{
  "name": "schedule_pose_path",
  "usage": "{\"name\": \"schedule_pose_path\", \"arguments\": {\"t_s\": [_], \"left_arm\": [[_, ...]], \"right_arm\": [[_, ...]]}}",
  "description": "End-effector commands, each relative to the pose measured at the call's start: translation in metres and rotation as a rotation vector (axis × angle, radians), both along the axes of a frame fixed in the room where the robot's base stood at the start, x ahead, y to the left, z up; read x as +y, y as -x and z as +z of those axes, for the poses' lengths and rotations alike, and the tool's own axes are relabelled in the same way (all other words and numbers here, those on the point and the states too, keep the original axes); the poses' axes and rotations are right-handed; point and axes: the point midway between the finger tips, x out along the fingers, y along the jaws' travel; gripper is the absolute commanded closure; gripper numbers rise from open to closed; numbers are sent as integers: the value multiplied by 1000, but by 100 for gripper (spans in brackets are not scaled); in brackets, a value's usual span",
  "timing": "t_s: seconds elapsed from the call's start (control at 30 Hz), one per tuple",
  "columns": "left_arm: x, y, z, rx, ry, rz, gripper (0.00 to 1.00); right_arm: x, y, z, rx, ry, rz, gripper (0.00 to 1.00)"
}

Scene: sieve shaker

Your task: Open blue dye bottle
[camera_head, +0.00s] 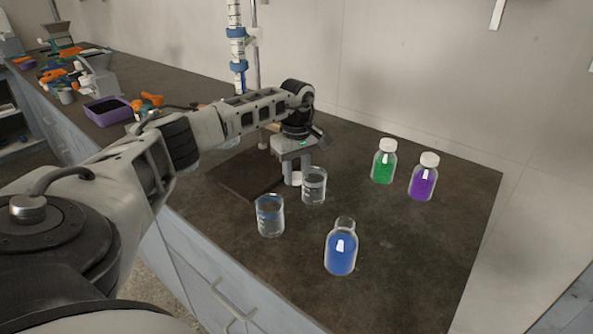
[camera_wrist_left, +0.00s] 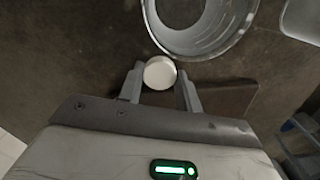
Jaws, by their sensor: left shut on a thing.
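The blue dye bottle (camera_head: 341,252) stands upright near the front of the counter, with no cap on its neck. My left gripper (camera_head: 292,178) points down behind the two beakers, away from the bottle to its upper left. In the left wrist view its fingers (camera_wrist_left: 160,88) are shut on a round white cap (camera_wrist_left: 160,72). The cap also shows at the fingertips in the head view (camera_head: 297,180). I cannot tell whether the cap touches the surface below. My right gripper is not in view.
Two glass beakers (camera_head: 270,217) (camera_head: 314,187) stand between my left gripper and the blue bottle. Capped green (camera_head: 384,164) and purple (camera_head: 423,180) bottles stand at the back right. A dark board (camera_head: 238,176) lies beneath my left arm. The counter right of the blue bottle is clear.

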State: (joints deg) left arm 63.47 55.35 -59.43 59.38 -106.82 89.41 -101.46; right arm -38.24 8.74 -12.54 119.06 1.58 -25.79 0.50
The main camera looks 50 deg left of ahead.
Motion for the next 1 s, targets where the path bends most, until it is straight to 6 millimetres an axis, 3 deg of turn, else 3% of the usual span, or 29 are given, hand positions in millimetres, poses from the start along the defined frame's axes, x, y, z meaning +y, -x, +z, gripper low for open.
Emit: {"name": "schedule_pose_path", "arguments": {"t_s": [0.13,0.17,0.2,0.23,0.47,0.63,1.0], "left_arm": [[0,0,-5,1,0,1,93],[0,0,-3,0,0,1,57],[0,0,-3,0,0,1,46],[0,0,-3,0,0,1,44],[0,0,-3,0,0,1,44],[0,-1,8,-3,0,1,44],[0,-1,84,-4,0,1,44]], "right_arm": [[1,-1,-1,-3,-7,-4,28],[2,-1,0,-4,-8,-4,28],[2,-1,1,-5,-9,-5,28],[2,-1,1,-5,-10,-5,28],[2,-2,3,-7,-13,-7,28],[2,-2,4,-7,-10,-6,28],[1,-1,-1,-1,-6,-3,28]]}}
